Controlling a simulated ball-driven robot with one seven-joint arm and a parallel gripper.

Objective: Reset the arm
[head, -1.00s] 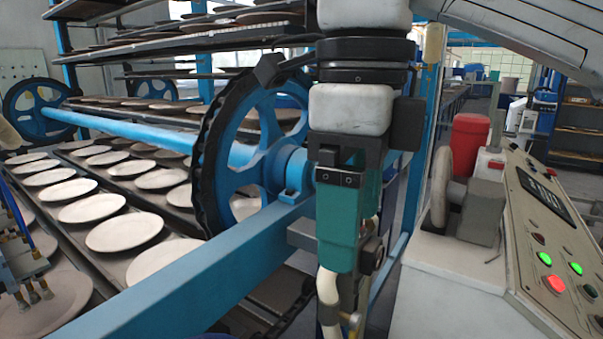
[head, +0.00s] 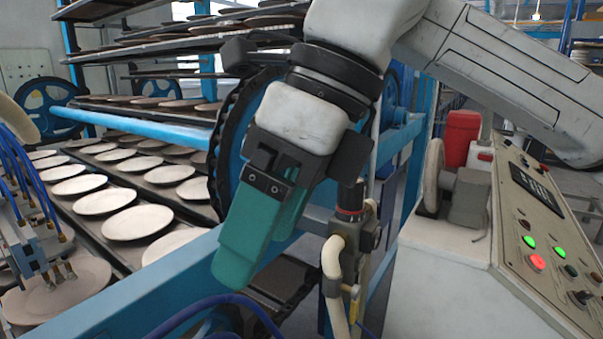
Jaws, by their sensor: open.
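My arm comes in from the upper right, and my gripper (head: 252,250) hangs in the middle of the head view, tilted with its teal fingers pointing down and left. The two fingers overlap from this angle, with a slim gap showing between them, and nothing is seen held. The gripper appears in front of the blue frame beam (head: 165,295) of the plate dryer. It hides part of the black-rimmed blue wheel (head: 225,165) behind it.
Rows of plates (head: 138,222) lie on dark racks at the left. A valve with a cream hose (head: 333,262) stands just right of the gripper. A control panel (head: 545,225) with lit buttons is at the right. Blue tubes with nozzles (head: 35,255) are at the left edge.

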